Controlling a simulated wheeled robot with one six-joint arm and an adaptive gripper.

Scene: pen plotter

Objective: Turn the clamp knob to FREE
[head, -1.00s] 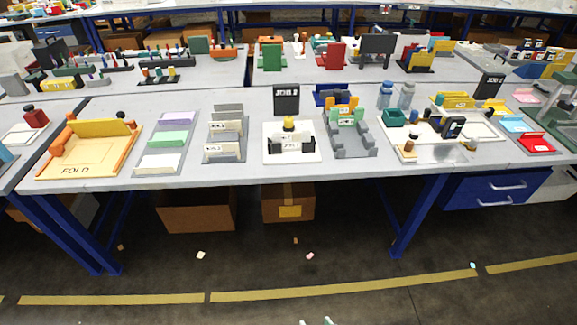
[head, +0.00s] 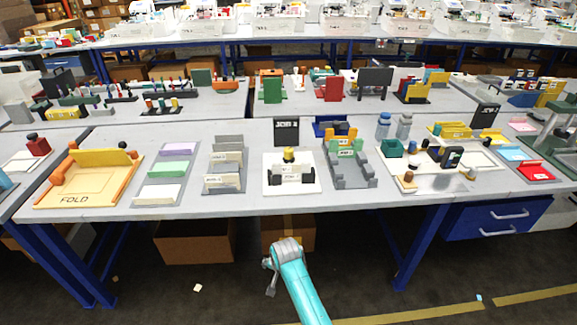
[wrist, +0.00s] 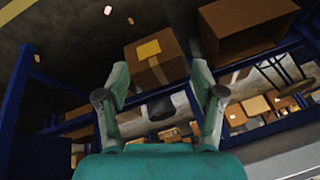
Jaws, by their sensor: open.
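The likely pen plotter (head: 440,179) is a pale plate at the right of the front table in the head view, with a dark block (head: 452,156), a yellow rail (head: 452,130) and small brown and dark parts. I cannot tell which part is the clamp knob, and no FREE mark is readable. My gripper (wrist: 160,66) is open and empty in the wrist view, its two teal fingers apart. It hangs over the floor before the table, away from the plotter. In the head view my teal arm shows at the bottom middle, below the table's front edge; the fingers are not clear there.
An orange FOLD board (head: 75,192), a card rack (head: 224,182), a JOB sign (head: 287,131) and a grey stepped fixture (head: 352,178) stand left of the plotter. Two bottles (head: 404,127) stand behind it. Cardboard boxes (wrist: 156,61) and blue table legs (head: 419,248) are below.

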